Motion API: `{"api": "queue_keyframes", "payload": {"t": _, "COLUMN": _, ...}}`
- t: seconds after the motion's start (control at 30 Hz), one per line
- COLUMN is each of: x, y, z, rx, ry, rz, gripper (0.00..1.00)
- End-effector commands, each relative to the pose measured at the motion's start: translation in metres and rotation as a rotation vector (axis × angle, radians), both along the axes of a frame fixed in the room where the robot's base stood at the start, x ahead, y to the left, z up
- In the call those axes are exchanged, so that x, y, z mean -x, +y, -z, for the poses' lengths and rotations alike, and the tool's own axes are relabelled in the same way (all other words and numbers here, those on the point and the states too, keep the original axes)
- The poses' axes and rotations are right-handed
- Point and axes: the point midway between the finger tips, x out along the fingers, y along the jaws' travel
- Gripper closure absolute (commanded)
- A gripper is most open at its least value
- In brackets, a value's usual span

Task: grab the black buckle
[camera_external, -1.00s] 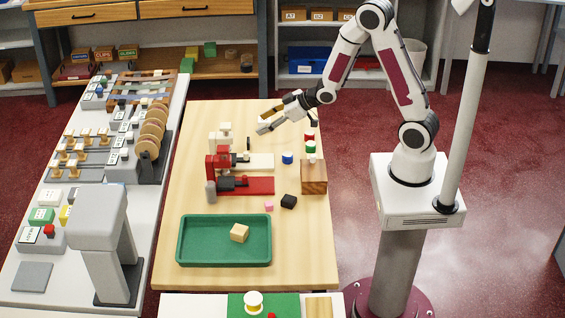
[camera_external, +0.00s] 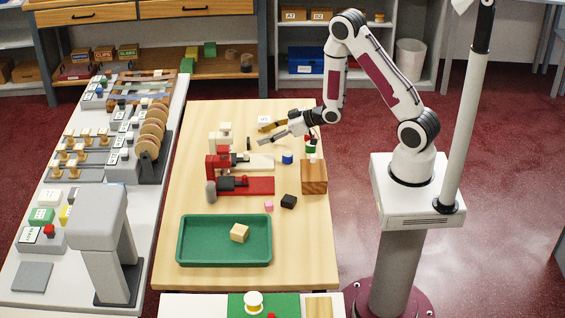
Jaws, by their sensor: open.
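A small black block-like piece (camera_external: 289,201) lies on the wooden table to the right of the red and black device; it may be the black buckle, but it is too small to tell. Another small dark piece (camera_external: 248,143) is on the table behind the device, and its shape is unclear. My gripper (camera_external: 264,134) is open, with its fingers pointing left above the far part of the table. It is just to the right of the small dark piece and well behind the black block. I see nothing held between the fingers.
Red clamp-like devices (camera_external: 225,163), a blue piece (camera_external: 287,158), a wooden block (camera_external: 314,177) and a pink piece (camera_external: 269,206) stand nearby. A green tray (camera_external: 183,240) with a tan cube (camera_external: 239,233) is at the front. The table's right front is clear.

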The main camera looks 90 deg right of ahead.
Motion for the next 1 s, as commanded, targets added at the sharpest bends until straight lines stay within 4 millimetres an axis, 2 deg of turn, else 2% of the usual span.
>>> {"api": "queue_keyframes", "payload": {"t": 0.23, "x": -0.004, "y": -0.001, "z": 0.002, "rx": 0.001, "ry": 0.0, "rz": 0.0, "gripper": 0.49}}
{"api": "queue_keyframes", "payload": {"t": 0.53, "x": -0.021, "y": -0.003, "z": 0.011, "rx": 0.001, "ry": 0.0, "rz": -0.002, "gripper": 0.49}}
{"api": "queue_keyframes", "payload": {"t": 1.0, "x": -0.025, "y": -0.004, "z": 0.013, "rx": 0.001, "ry": 0.0, "rz": 0.0, "gripper": 0.49}}
